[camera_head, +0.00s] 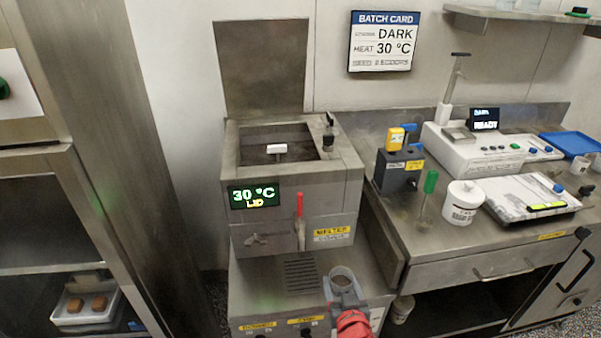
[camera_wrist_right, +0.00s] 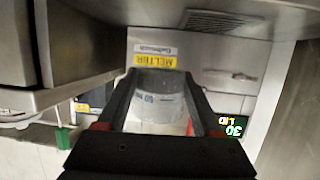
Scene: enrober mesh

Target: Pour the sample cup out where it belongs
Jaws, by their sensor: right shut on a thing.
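A small clear cup (camera_head: 342,274) is between the fingers of my right gripper (camera_head: 346,293), low in front of the melter (camera_head: 270,217). Its round rim faces up; its contents cannot be made out. In the right wrist view the cup (camera_wrist_right: 158,102) sits between both dark fingers and bears printed marks. The melter's lid (camera_head: 263,65) stands open above its tank, and its display (camera_head: 254,194) reads 30 °C and LID. The batch card (camera_head: 381,41) on the wall reads DARK and 30 °C. My left gripper is not in view.
Right of the melter, a steel counter (camera_head: 411,232) carries a white labelled tub (camera_head: 463,203), a green-handled tool (camera_head: 429,186), a white machine (camera_head: 487,150) and a blue tray (camera_head: 567,145). A red lever (camera_head: 299,207) is on the melter's front. A steel rack stands at left.

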